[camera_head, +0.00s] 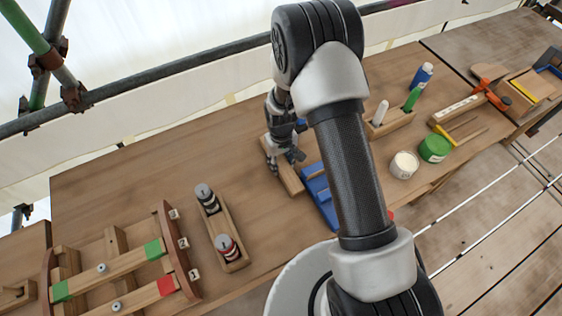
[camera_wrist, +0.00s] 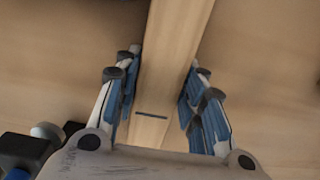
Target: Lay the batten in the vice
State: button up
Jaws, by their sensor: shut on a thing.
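The batten is a long pale wooden strip with a dark line across it. In the wrist view the batten (camera_wrist: 172,60) runs between the two blue-padded fingers of my gripper (camera_wrist: 160,100). In the head view my gripper (camera_head: 284,160) is low over the bench and shut on the batten (camera_head: 291,180), whose near end shows below the fingers. Whether the batten touches the bench is unclear. A blue object (camera_head: 318,190) lies just right of it, partly hidden by my arm. I cannot clearly make out the vice.
A wooden frame (camera_head: 120,270) with green and red patches is at lower left. A bottle block (camera_head: 388,124), green tin (camera_head: 434,148) and white-topped pot (camera_head: 404,165) stand right. The bench's back left is clear.

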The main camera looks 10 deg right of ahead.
jog(key=shift+f, duration=0.15)
jog(key=o, duration=1.3)
jog(key=shift+c, duration=0.2)
